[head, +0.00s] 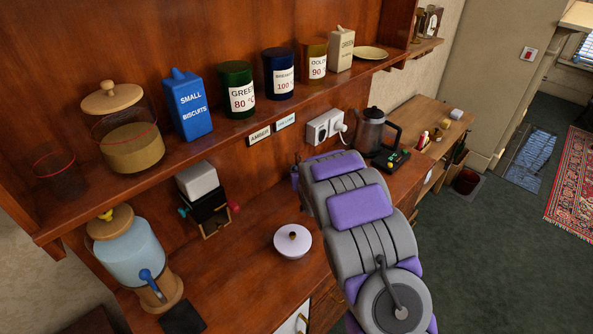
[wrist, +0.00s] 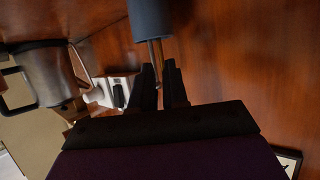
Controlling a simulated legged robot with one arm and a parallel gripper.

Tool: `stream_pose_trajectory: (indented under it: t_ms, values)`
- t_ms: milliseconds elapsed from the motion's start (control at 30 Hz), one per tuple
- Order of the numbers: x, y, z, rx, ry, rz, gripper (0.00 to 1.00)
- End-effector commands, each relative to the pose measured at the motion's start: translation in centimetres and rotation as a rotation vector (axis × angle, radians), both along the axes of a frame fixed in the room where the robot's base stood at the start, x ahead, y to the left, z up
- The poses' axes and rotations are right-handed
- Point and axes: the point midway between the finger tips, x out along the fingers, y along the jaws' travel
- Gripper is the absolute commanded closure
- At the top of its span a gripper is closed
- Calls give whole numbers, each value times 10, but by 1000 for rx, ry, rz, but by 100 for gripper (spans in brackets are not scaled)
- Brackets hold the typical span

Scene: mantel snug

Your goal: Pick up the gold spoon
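In the wrist view, a thin gold stem (wrist: 155,58), likely the gold spoon's handle, extends from a dark blue cylindrical holder (wrist: 150,20) at the top edge. Only the stem shows; any spoon bowl is hidden. My gripper (wrist: 160,66) points at it with its two dark fingers apart. The stem lines up with the gap between the fingers; I cannot tell its exact depth or whether a finger touches it. In the head view, my arm covers the gripper, and the spoon and holder cannot be made out.
A kettle (head: 370,130) stands beyond my arm, near a wall socket (head: 324,126). A shelf (head: 240,128) with canisters overhangs the counter. A glass dispenser (head: 130,250) stands at left.

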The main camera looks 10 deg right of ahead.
Motion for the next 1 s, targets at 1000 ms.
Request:
stream_pose_trajectory:
  t_ms: [1000]
  values:
    - [53,2,-26,1,0,0,86]
